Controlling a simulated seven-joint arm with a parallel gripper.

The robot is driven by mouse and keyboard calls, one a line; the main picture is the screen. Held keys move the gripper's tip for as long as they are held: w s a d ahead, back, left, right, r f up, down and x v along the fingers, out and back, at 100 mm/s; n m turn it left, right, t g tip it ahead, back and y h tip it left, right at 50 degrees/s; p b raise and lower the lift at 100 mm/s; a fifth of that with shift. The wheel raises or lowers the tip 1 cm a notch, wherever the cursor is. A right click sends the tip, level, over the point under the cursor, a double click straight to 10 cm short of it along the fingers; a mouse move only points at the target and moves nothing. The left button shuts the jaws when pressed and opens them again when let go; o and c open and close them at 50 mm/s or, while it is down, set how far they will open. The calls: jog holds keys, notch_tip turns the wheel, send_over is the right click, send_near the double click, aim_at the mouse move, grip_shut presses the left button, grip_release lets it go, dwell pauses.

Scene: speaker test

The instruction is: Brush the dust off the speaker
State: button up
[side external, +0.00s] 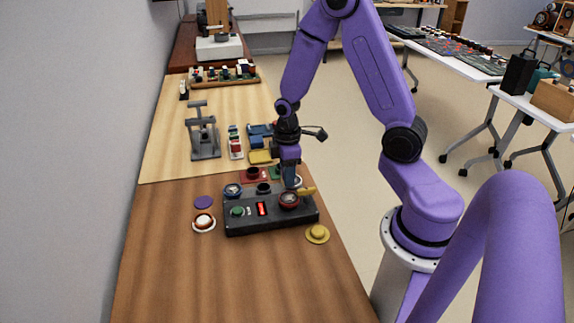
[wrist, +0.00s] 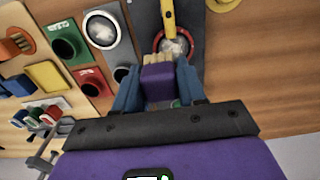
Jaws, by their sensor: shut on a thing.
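My gripper (side external: 290,178) is above the back right part of a dark control box (side external: 250,222). In the wrist view its blue fingers (wrist: 158,90) are shut on a brush with a purple handle (wrist: 158,76) and short tan bristles. The bristle tips are close to a red-rimmed round speaker (wrist: 174,47); I cannot tell if they touch. Pale grey patches, like dust, show on the speaker's face. In the side view the speaker (side external: 290,199) sits on the right part of the box, and the brush is hard to make out.
A yellow bar (wrist: 169,14) reaches over the speaker's edge. Red (wrist: 91,82) and green (wrist: 62,38) plates with dark cups are close by. A yellow round piece (side external: 317,233) lies right of the box, a white-rimmed dish (side external: 204,221) left. The front tabletop is clear.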

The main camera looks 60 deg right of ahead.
aim_at(291, 203)
notch_tip(291, 203, down, 4)
jog(key=shift+r, duration=0.2)
jog(key=shift+s+a+f, duration=0.1)
jog(key=shift+a+f, duration=0.05)
jog(key=shift+f, duration=0.1)
jog(key=shift+c, duration=0.5)
jog(key=shift+s+a, duration=1.3)
jog(key=shift+w+d, duration=1.5)
jog(key=shift+r, duration=4.05)
jog(key=shift+a, duration=0.1)
